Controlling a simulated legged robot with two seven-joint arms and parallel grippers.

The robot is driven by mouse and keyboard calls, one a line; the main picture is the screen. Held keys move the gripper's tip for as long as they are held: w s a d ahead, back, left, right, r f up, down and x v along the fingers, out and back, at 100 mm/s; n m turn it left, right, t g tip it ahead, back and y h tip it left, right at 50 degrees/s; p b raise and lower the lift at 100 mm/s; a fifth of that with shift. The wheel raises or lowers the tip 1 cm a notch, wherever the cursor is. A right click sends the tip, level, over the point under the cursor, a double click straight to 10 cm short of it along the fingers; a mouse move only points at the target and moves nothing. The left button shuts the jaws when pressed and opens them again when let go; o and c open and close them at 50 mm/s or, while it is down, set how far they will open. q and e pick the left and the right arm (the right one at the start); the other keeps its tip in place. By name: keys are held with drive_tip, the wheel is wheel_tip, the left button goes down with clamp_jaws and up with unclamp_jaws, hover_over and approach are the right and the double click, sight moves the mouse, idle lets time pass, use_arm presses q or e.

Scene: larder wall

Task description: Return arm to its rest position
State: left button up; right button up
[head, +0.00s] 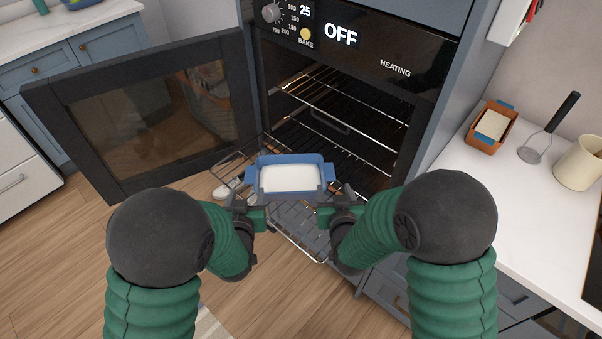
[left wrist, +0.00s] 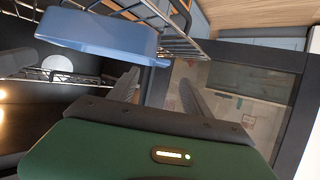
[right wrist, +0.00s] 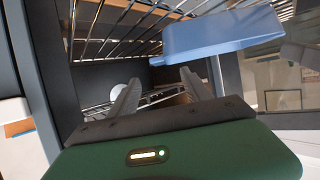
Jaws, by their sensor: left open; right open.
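A blue baking dish (head: 291,195) with white contents sits on the pulled-out oven rack (head: 290,223) in front of the open oven. My left gripper (head: 245,200) is open and empty beside the dish's left end. My right gripper (head: 328,204) is open and empty beside its right end. The dish shows above the fingers in the left wrist view (left wrist: 98,33) and in the right wrist view (right wrist: 222,35), apart from the fingers in both. My arms hide part of the rack's front in the head view.
The oven door (head: 150,108) hangs open to the left. The oven display (head: 341,37) reads OFF. Wooden floor lies clear at the left.

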drive_tip(key=shift+s+d+r, duration=0.1)
drive_tip(key=shift+r, duration=0.05)
use_arm(q)
drive_tip(key=s+a+r+g+p, duration=0.2)
drive_tip(key=s+a+g, duration=0.2)
drive_tip(key=s, duration=0.7)
drive_tip(key=s+a+r+g+p, duration=0.1)
drive_tip(key=s+a+g+p, duration=0.2)
drive_tip(key=s+g, duration=0.3)
drive_tip(key=s+a, duration=0.1)
drive_tip(key=s, duration=0.3)
drive_tip(key=shift+s+a+r+g, duration=0.15)
drive_tip(key=shift+s+r+g, duration=0.2)
drive_tip(key=shift+s+g, duration=0.05)
use_arm(e)
drive_tip(key=s+d+r+g, duration=0.1)
drive_tip(key=s+d+g, duration=0.3)
drive_tip(key=s, duration=0.6)
drive_tip(key=s+d+r+g, duration=0.2)
drive_tip(key=s+d+g, duration=0.2)
drive_tip(key=s, duration=0.7)
drive_tip(key=g, duration=0.2)
drive_tip(key=shift+s+g, duration=0.25)
drive_tip(key=shift+g, duration=0.15)
use_arm(q)
drive_tip(key=shift+s, duration=0.1)
use_arm(e)
drive_tip(key=shift+s, duration=0.1)
